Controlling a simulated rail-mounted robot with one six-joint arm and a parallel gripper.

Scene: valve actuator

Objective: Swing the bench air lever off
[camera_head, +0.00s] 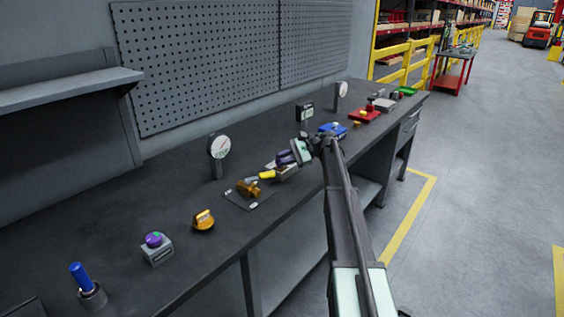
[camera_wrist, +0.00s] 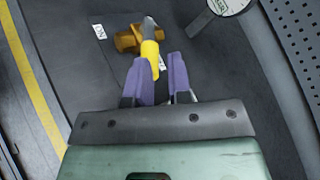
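The bench air valve has a brass-orange body (camera_head: 248,188) on a dark plate on the bench. Its lever (camera_head: 267,175) has a yellow grip and points right, towards my gripper (camera_head: 291,157). In the wrist view, the brass body (camera_wrist: 128,38) is at the top and the yellow lever (camera_wrist: 150,54) comes down between the purple fingers of my gripper (camera_wrist: 160,68). The fingers stand apart. The lever is close to the left finger, and a narrow dark gap shows at the right finger. The lever's tip is partly hidden between the fingers.
A round gauge (camera_head: 219,147) stands behind the valve. An orange knob (camera_head: 204,220), a purple button box (camera_head: 156,247) and a blue-handled joystick (camera_head: 82,280) are nearer. A blue item (camera_head: 333,130) and a red item (camera_head: 363,116) lie farther along. A pegboard (camera_head: 205,60) backs the bench.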

